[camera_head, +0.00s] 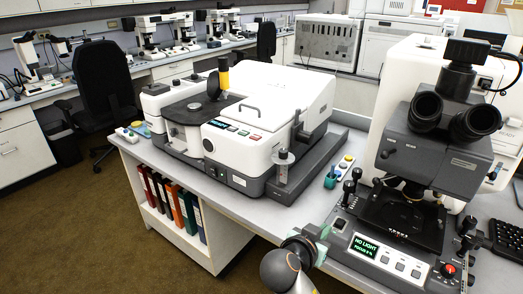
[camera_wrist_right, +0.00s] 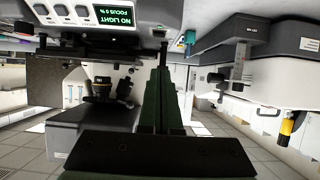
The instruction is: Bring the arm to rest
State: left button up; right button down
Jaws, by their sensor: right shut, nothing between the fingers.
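My right gripper (camera_head: 318,232) is at the bottom middle of the head view, at the front edge of the bench, just left of the microscope's control base. Part of it is hidden behind my own wrist. In the right wrist view its two dark green fingers (camera_wrist_right: 164,60) lie together, shut, with nothing between them. My left gripper and arm are in neither view.
The microscope (camera_head: 430,140) stands close on the right; its display (camera_head: 367,246) reads "NO LIGHT". Bare floor (camera_head: 90,230) lies at left. The wrist view is upside down.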

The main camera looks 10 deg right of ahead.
jog(key=s+a+f+n+y+p, duration=0.1)
jog(key=s+a+f+n+y, duration=0.25)
jog(key=f, duration=0.45)
jog(key=s+a+f+n+y, duration=0.25)
jog(key=f+n+y, duration=0.2)
jog(key=f, duration=0.35)
jog(key=s+a+f+n+y, duration=0.1)
jog(key=s+f+n+y, duration=0.1)
jog(key=s, duration=0.4)
jog(key=s+a+f+n+t+y+p, duration=0.1)
jog(key=s+f+y, duration=0.1)
jog(key=s+f, duration=0.2)
jog(key=s, duration=0.3)
jog(key=shift+a+n, duration=0.25)
jog(key=shift+n, duration=0.15)
